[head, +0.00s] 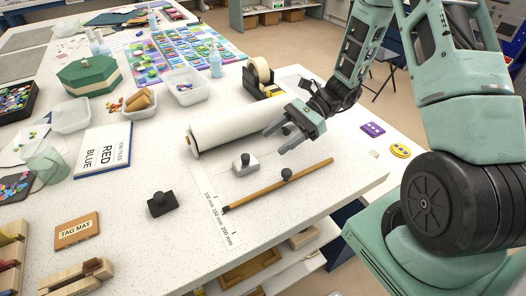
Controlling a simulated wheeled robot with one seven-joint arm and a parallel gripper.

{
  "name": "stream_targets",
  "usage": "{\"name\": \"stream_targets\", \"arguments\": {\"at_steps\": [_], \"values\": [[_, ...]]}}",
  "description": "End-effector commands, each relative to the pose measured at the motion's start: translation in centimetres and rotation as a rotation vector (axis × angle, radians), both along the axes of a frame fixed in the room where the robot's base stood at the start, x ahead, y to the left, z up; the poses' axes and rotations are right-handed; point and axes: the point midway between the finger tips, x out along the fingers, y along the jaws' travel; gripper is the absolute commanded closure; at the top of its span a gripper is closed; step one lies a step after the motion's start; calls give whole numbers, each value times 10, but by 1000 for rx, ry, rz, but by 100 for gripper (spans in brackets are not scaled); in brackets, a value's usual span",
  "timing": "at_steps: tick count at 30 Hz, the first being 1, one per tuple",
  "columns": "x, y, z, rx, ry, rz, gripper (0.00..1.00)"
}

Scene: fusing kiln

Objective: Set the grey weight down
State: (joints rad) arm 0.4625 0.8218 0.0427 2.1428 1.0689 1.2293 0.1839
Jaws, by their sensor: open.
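The grey weight (246,168), a light grey block with a dark round knob on top, appears to stand upright on the white speckled table (330,207), in front of a white paper roll (230,127). My gripper (273,142) is open, just above and to the right of the grey weight, with its fingers pointing down-left. The fingers look apart from the weight.
A wooden rod (308,182) with a dark knob lies in front of the gripper. A black weight (161,204) stands to the left, beyond a printed length scale (219,221). A tape dispenser (262,80) stands behind. The table's right front is mostly clear.

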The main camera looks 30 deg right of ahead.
Motion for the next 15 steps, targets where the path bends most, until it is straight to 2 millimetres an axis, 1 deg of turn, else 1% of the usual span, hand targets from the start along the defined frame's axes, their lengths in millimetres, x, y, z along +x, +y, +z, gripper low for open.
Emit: {"name": "stream_targets", "arguments": {"at_steps": [1,5,8,11,12,14,15], "values": [[1,-7,2,0,-2,-2,42],[0,-16,7,-1,-2,3,42],[-5,-7,14,-22,-23,60,42],[-20,25,30,-86,-90,228,42],[-31,42,37,-124,-134,325,42],[-51,67,49,-190,-219,498,42],[-67,83,56,-236,-286,622,42]]}}
